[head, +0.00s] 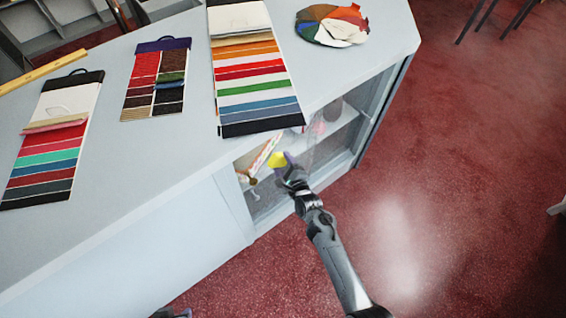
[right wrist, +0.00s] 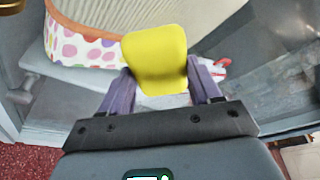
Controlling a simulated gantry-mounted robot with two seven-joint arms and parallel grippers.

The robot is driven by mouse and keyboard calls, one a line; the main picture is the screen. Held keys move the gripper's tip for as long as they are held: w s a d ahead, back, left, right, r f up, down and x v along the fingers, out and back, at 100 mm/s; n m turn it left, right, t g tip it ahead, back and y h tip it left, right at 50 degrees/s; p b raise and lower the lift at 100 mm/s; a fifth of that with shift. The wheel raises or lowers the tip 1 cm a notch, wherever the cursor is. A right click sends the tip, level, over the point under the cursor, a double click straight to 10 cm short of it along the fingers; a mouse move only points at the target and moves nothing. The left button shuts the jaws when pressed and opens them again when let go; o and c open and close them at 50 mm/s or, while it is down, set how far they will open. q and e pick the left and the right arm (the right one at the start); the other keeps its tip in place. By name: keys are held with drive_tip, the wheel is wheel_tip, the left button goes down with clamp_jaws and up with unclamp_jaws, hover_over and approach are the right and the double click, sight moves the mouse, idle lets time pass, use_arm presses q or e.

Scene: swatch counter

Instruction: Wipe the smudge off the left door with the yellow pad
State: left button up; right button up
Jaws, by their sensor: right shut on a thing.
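The yellow pad (head: 277,159) is held at the glass front of the counter's cabinet. It also shows in the right wrist view (right wrist: 156,57), between the two purple fingers. My right gripper (head: 286,168) is shut on it; the fingers (right wrist: 162,86) grip its sides. The left door (head: 266,196) is the left part of the glass front, partly hidden by my gripper. I cannot tell whether the pad touches the glass. I cannot make out the smudge for certain.
Swatch cards (head: 257,80) and a round fan of coloured samples (head: 332,25) lie on the pale countertop (head: 195,150). Behind the glass, a white item with coloured dots (right wrist: 85,45) stands on a shelf.

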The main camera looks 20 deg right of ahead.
sight(299, 140)
drive_tip(key=shift+w+a+r, duration=0.4)
drive_tip(key=shift+w+r, duration=0.15)
drive_tip(key=shift+r, duration=0.05)
drive_tip(key=shift+w+d, duration=0.25)
drive_tip(key=shift+d, duration=0.5)
drive_tip(key=shift+s+d+f, duration=0.1)
drive_tip(key=shift+d, duration=0.4)
drive_tip(key=shift+w+d, duration=0.2)
drive_tip(key=shift+d, duration=0.55)
drive_tip(key=shift+w+d, duration=0.2)
drive_tip(key=shift+d, duration=0.6)
drive_tip(key=shift+w+d, duration=0.2)
drive_tip(key=shift+d, duration=0.55)
drive_tip(key=shift+w+d, duration=0.25)
drive_tip(key=shift+d, duration=0.6)
drive_tip(key=shift+w+d, duration=0.2)
drive_tip(key=shift+d, duration=0.65)
use_arm(q)
drive_tip(key=shift+s+a+f, duration=0.1)
use_arm(e)
drive_tip(key=shift+s, duration=0.1)
